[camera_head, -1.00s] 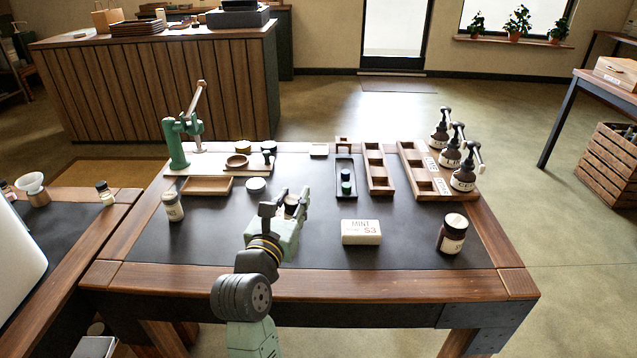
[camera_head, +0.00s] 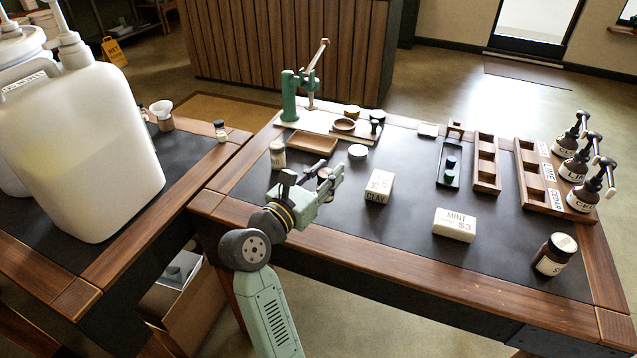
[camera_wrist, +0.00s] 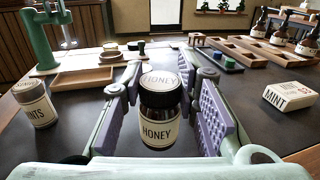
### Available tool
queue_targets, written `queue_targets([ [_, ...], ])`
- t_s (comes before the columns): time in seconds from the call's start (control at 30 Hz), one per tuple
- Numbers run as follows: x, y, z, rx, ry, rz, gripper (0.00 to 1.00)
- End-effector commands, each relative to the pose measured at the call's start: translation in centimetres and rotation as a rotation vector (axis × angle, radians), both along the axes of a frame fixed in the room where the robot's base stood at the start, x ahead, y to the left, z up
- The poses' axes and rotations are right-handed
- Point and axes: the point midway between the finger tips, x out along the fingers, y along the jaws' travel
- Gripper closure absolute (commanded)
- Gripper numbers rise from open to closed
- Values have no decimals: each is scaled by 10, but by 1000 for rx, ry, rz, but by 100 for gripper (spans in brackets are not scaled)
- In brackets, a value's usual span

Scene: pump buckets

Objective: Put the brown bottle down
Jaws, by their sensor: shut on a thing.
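My gripper (camera_head: 322,187) is shut on the brown bottle (camera_wrist: 160,108), a short dark jar with a cream HONEY label and a pale HONEY lid.
A MINTS jar (camera_head: 278,155) stands left of my gripper. A CLAY box (camera_head: 379,186), a MINT box (camera_head: 454,224) and another dark jar (camera_head: 554,254) stand to the right. A wooden tray (camera_head: 312,144) and green press (camera_head: 290,95) are behind. Large white jugs (camera_head: 85,150) stand on the left table.

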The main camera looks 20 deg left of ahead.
Motion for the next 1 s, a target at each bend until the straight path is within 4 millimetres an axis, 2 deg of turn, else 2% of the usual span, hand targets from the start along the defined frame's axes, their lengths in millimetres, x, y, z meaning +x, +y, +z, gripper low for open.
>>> queue_targets([
  [0.17,-5,19,0,-2,0,4,100],
  [0.3,-5,15,-26,-5,4,-1,100],
  [0.4,-4,15,-34,-3,0,-1,100],
  [0.8,-4,15,-41,0,-1,0,100],
  [0.83,-4,15,-40,0,0,0,70],
  [1.0,-4,15,-40,0,0,0,59],
])
